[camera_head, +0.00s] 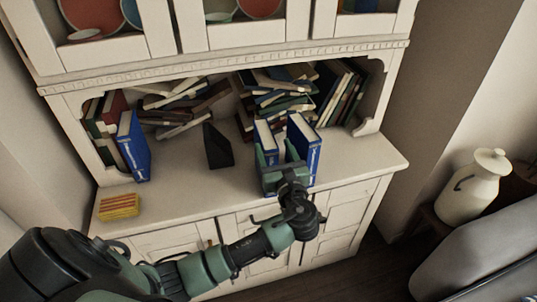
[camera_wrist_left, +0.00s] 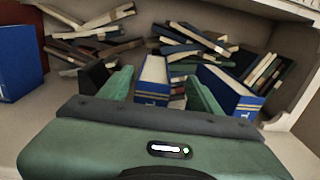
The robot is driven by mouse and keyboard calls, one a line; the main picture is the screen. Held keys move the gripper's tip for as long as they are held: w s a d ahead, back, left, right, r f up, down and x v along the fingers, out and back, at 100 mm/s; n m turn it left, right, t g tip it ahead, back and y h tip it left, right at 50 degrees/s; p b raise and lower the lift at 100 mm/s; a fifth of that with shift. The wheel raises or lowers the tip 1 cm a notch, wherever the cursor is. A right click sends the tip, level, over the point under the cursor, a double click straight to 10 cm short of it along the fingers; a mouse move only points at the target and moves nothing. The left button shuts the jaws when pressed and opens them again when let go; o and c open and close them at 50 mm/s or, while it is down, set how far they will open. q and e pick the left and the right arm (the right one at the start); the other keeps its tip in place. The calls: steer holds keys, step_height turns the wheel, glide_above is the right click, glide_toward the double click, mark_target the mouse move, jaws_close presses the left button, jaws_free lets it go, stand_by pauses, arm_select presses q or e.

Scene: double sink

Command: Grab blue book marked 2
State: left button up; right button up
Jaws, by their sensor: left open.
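Three blue books stand upright on the cabinet's shelf. In the head view one is at the left (camera_head: 134,147), a middle one (camera_head: 264,136) is at my left gripper, and another is at the right (camera_head: 303,142). My left gripper (camera_head: 276,160) is open, its green fingers pointing at the middle book. In the left wrist view the middle book (camera_wrist_left: 153,78) shows between the fingers (camera_wrist_left: 158,92), with the right book (camera_wrist_left: 231,90) just outside the right finger. Spine marks are too small to read. The lower part of the middle book is hidden by my gripper. My right gripper is out of view.
Piles of loose books (camera_head: 280,88) lie behind. A dark bookend-like piece (camera_head: 217,146) stands left of my gripper. A yellow and red stack (camera_head: 119,206) sits at the counter's front left. The counter between them is clear.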

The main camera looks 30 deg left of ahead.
mark_target(265, 132)
arm_select(q)
steer(key=shift+w+a+r, duration=0.15)
steer(key=shift+w+a, duration=0.15)
steer(key=shift+a, duration=0.05)
steer(key=shift+w+a+r+p, duration=0.15)
steer(key=shift+w+a+p, duration=0.2)
steer(key=shift+a, duration=0.25)
steer(key=p+x, duration=0.1)
steer(key=x, duration=0.3)
steer(key=shift+s+a, duration=0.15)
steer(key=shift+s, duration=0.05)
steer(key=shift+w+a+f, duration=0.3)
steer(key=shift+w+f, duration=0.05)
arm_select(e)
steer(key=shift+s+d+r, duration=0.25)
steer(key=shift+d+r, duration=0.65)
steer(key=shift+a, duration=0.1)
arm_select(q)
jaws_close()
steer(key=shift+r, duration=0.15)
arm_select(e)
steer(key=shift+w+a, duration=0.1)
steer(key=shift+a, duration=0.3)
